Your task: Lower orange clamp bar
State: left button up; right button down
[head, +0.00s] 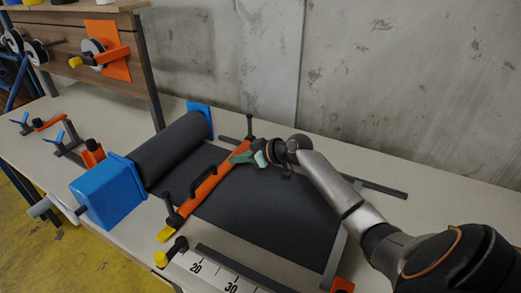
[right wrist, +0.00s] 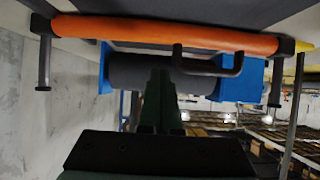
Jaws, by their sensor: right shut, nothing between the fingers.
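The orange clamp bar (head: 208,187) lies across the dark sheet (head: 268,212) in front of the dark roll, with a black handle on it and dark upright posts at its ends. I cannot tell whether it touches the sheet. In the right wrist view the orange bar (right wrist: 150,32) spans the top, with its bent handle (right wrist: 207,68) right of the fingers. My right gripper (head: 236,158) is at the bar's far part in the head view, its greenish fingers shut and empty. In the wrist view its fingers (right wrist: 160,82) are together below the bar; contact is unclear. My left gripper is out of view.
The dark roll (head: 175,149) sits between blue end holders (head: 107,195). A white scale strip (head: 215,272) runs along the front. Small orange and blue clamps (head: 65,140) stand at left under a wooden shelf panel (head: 115,62). A concrete wall (head: 390,85) closes the back.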

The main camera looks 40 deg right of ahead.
jog(key=v, duration=0.7)
jog(key=shift+s+r, duration=0.1)
dwell(0.4)
